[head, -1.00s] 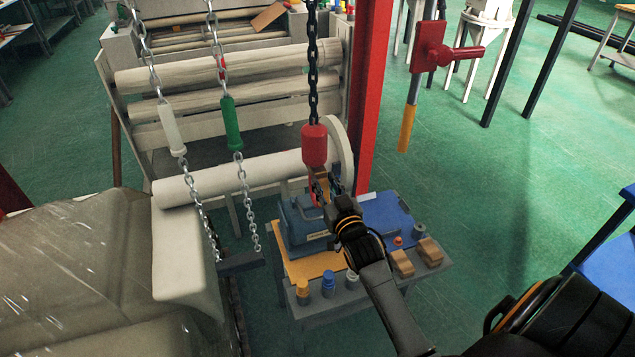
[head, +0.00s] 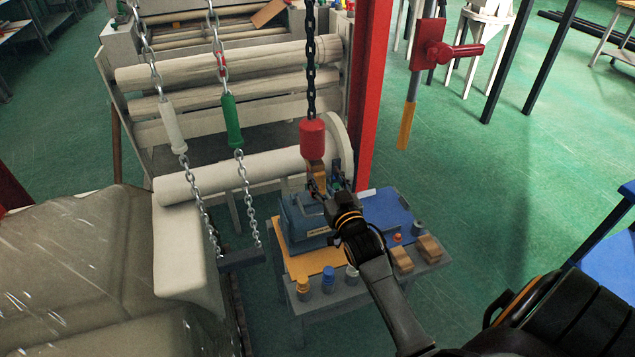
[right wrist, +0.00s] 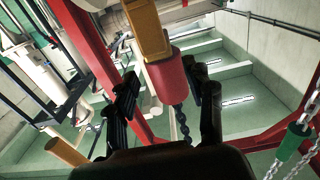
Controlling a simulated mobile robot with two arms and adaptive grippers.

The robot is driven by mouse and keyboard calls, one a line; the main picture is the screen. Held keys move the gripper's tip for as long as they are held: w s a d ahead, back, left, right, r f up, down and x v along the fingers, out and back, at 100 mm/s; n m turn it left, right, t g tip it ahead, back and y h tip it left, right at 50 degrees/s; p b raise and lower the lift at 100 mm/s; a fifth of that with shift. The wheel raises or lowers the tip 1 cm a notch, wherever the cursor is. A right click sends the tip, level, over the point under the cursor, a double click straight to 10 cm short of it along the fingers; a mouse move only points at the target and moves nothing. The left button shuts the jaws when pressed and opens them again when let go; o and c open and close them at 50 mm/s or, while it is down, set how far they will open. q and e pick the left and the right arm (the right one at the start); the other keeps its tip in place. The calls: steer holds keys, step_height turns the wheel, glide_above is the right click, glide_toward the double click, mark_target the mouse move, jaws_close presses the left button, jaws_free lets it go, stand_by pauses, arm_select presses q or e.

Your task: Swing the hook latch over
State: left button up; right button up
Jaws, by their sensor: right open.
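A red cylindrical block (head: 313,139) hangs from a dark chain in the head view, with an orange piece (head: 316,174) directly under it. A hook latch cannot be made out clearly; my gripper partly hides this spot. My right gripper (head: 328,192) is just below the orange piece, above the small table. In the right wrist view, my right gripper (right wrist: 161,88) has its fingers apart, with the red block (right wrist: 168,78) and orange piece (right wrist: 147,30) seen beyond and between them. I cannot tell whether the fingers touch either. My left gripper is out of view.
A blue case (head: 303,220) and several small parts stand on the small table (head: 335,300) under the gripper. A red post (head: 373,95) rises close behind. Two chains with white (head: 172,128) and green (head: 231,120) sleeves hang left. Open green floor lies right.

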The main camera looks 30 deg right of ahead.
steer(key=p+v, duration=0.3)
steer(key=v, duration=0.4)
stand_by(0.6)
